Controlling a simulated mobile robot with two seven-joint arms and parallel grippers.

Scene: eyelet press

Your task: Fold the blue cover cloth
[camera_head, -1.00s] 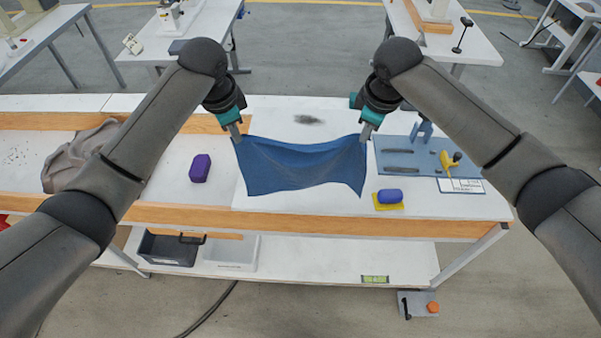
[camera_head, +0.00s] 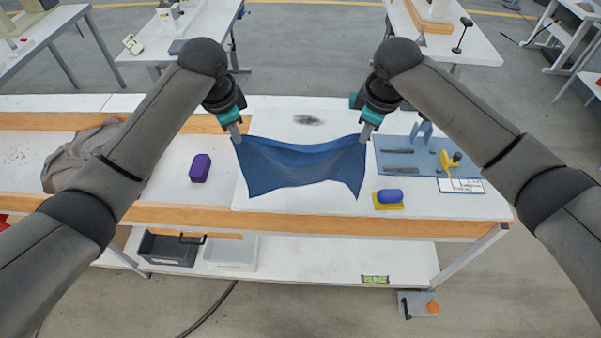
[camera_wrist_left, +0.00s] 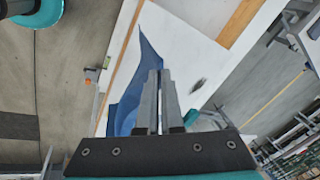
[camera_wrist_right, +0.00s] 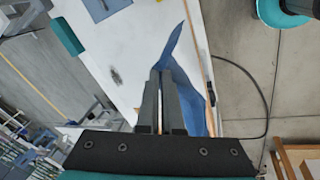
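The blue cover cloth (camera_head: 300,168) hangs between my two grippers above the white table, its upper edge sagging slightly and its lower part draping toward the front. My left gripper (camera_head: 236,136) is shut on the cloth's upper left corner. My right gripper (camera_head: 365,137) is shut on its upper right corner. In the left wrist view the cloth (camera_wrist_left: 128,98) spreads out beyond the closed fingers (camera_wrist_left: 160,75). In the right wrist view the cloth (camera_wrist_right: 188,92) likewise runs out from the fingers (camera_wrist_right: 161,75). Whether the lower edge touches the table I cannot tell.
A purple block (camera_head: 200,168) lies left of the cloth, and a grey-brown cloth (camera_head: 80,158) is further left. A blue item on a yellow pad (camera_head: 389,205) lies at the front right. A blue board (camera_head: 405,160) with tools and a yellow-handled tool (camera_head: 446,162) is at the right.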

